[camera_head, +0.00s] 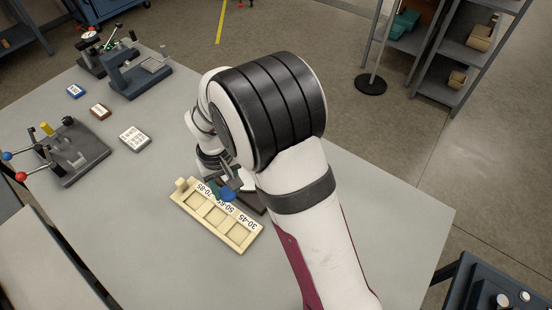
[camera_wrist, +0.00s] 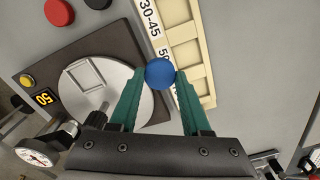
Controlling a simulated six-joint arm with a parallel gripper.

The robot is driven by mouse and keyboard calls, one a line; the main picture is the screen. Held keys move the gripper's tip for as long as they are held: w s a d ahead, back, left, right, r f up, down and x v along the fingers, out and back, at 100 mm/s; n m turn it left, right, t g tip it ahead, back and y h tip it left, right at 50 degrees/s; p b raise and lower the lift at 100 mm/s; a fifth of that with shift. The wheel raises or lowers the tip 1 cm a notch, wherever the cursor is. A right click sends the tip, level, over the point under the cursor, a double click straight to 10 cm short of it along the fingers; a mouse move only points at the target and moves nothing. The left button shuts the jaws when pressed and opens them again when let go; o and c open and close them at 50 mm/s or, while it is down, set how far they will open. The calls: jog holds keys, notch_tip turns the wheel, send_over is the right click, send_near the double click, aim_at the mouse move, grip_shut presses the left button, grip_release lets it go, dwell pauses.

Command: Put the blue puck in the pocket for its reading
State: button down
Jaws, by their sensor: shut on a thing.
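The blue puck (camera_wrist: 160,74) is between the green fingertips of my gripper (camera_wrist: 158,82) in the wrist view, and my gripper is shut on it. It also shows in the head view (camera_head: 228,196), over the edge of the cream tray (camera_head: 238,247). The tray has a row of square pockets with labels 30-45, 50-65 and 70-85. In the wrist view the puck overlaps the label beginning with 50, beside the tray (camera_wrist: 211,99). The pockets in sight look empty. A tester with a round grey plate (camera_wrist: 120,95) has a display (camera_wrist: 43,98) that appears to read 50.
The tester has red (camera_wrist: 59,12) and yellow (camera_wrist: 27,80) buttons and a dial gauge (camera_wrist: 38,153). The table's right part is clear.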

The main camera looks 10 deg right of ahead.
jog(key=shift+n, duration=0.5)
jog(key=a, duration=0.1)
jog(key=s+a+f, duration=0.1)
jog(key=s+a, duration=0.1)
jog(key=a, duration=0.1)
jog(key=shift+f, duration=0.25)
jog(key=shift+s+a+f, duration=0.15)
jog(key=shift+f, duration=2.1)
jog(key=shift+c, duration=1.4)
grip_release()
jog(key=shift+o, duration=0.3)
jog(key=shift+o, duration=1.1)
jog(key=shift+r, duration=2.5)
